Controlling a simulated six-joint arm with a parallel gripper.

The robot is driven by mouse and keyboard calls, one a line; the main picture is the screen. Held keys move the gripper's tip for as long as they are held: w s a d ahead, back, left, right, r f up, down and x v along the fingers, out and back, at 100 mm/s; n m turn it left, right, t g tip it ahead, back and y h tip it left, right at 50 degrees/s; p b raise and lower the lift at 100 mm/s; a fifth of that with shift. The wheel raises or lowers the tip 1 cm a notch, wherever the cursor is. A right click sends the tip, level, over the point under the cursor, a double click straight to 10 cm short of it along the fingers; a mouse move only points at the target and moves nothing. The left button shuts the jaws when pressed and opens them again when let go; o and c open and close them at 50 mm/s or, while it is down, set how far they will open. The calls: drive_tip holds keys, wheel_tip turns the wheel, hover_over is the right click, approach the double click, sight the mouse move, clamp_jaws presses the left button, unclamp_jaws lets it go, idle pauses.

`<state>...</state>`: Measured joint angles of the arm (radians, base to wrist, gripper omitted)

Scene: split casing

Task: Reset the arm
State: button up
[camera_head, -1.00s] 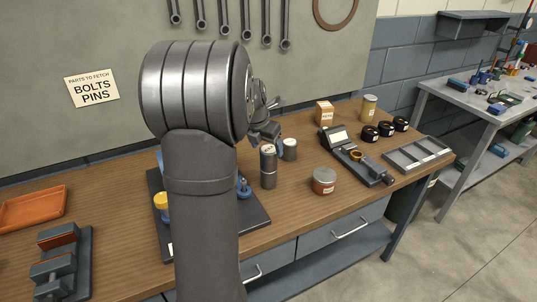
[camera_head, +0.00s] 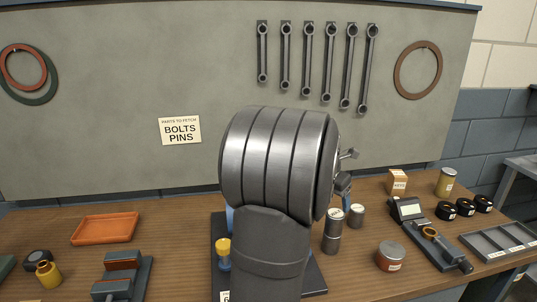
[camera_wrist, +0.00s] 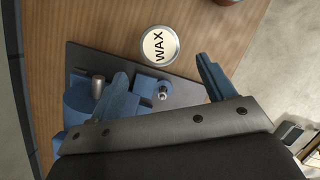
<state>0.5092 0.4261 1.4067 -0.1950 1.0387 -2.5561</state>
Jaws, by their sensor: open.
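My arm stands in the middle of the head view and hides most of my gripper. Only dark parts of my gripper (camera_head: 345,170) show right of the arm's big grey joint. In the wrist view my gripper (camera_wrist: 163,70) has two blue fingers wide apart, with nothing held between them. The round lid of a can marked WAX (camera_wrist: 159,46) lies below and beyond the fingers. The dark fixture plate (camera_wrist: 185,95), with blue blocks and a metal pin, lies beneath the gripper. The plate (camera_head: 312,280) is partly hidden by my arm in the head view.
Two grey cans (camera_head: 332,232) stand close right of my arm. An orange tray (camera_head: 106,228) and a grey vise-like block (camera_head: 124,275) are on the left. A labelled jar (camera_head: 390,256), a gauge device (camera_head: 437,238) and a divided tray (camera_head: 497,241) are on the right.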

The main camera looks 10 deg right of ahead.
sight(337, 212)
drive_tip(key=x, duration=1.1)
drive_tip(key=shift+a, duration=0.1)
drive_tip(key=shift+r, duration=1.95)
